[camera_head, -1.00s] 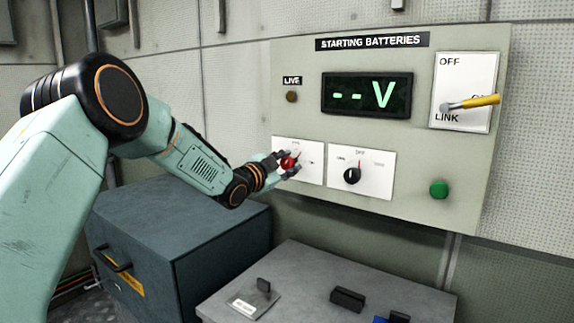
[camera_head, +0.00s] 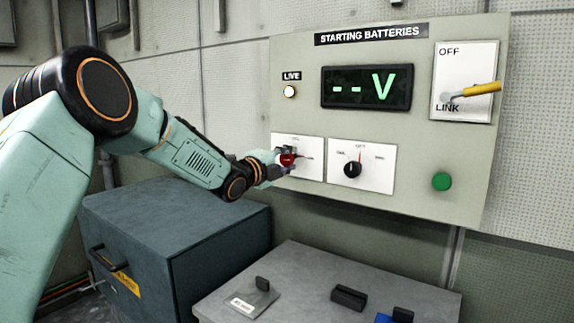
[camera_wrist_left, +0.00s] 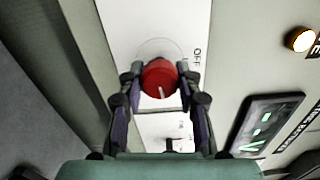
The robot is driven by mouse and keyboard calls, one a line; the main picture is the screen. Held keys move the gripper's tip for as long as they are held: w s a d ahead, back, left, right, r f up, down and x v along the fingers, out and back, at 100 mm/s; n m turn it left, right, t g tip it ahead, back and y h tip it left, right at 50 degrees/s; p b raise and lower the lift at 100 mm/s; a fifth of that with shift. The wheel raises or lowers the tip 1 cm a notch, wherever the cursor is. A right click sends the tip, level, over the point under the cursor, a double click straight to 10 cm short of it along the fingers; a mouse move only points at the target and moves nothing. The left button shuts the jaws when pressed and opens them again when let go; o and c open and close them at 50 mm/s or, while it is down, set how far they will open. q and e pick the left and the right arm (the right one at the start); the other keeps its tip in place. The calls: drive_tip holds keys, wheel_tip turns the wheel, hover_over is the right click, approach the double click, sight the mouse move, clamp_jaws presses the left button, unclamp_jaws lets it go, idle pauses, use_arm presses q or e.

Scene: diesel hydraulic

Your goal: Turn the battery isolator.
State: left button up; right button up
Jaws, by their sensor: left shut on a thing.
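The battery isolator is a red round knob (camera_head: 287,160) on a white plate (camera_head: 312,170) at the lower left of the STARTING BATTERIES panel (camera_head: 300,115). My left gripper (camera_head: 286,159) is shut on this knob. In the left wrist view the red knob (camera_wrist_left: 160,78) sits between the two fingertips, with a pale pointer line on its face and the word OFF beside it on the plate. The small LIVE lamp (camera_head: 290,91) above the plate is lit; it also glows in the left wrist view (camera_wrist_left: 300,40). My right gripper is not in view.
A black selector knob (camera_head: 352,170) is on the plate to the right. A green button (camera_head: 441,181) and a yellow-handled lever (camera_head: 480,89) by LINK are farther right. The display (camera_head: 366,87) reads "--V". A dark blue box (camera_head: 200,235) and grey battery top (camera_head: 320,275) stand below.

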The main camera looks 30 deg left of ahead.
use_arm(q)
drive_tip(key=shift+r+m+b, duration=0.15)
drive_tip(key=shift+m+b, duration=0.15)
drive_tip(key=shift+m, duration=0.2)
drive_tip(key=shift+a+r, duration=0.1)
drive_tip(key=shift+r, duration=0.05)
drive_tip(key=o, duration=0.8)
drive_tip(key=shift+w, duration=0.1)
drive_tip(key=o, duration=0.4)
drive_tip(key=shift+f, duration=0.25)
drive_tip(key=shift+c, duration=0.2)
drive_tip(key=s+a, duration=0.1)
drive_tip(key=s, duration=1.1)
drive_tip(key=shift+a, duration=0.25)
drive_tip(key=shift+s, duration=0.1)
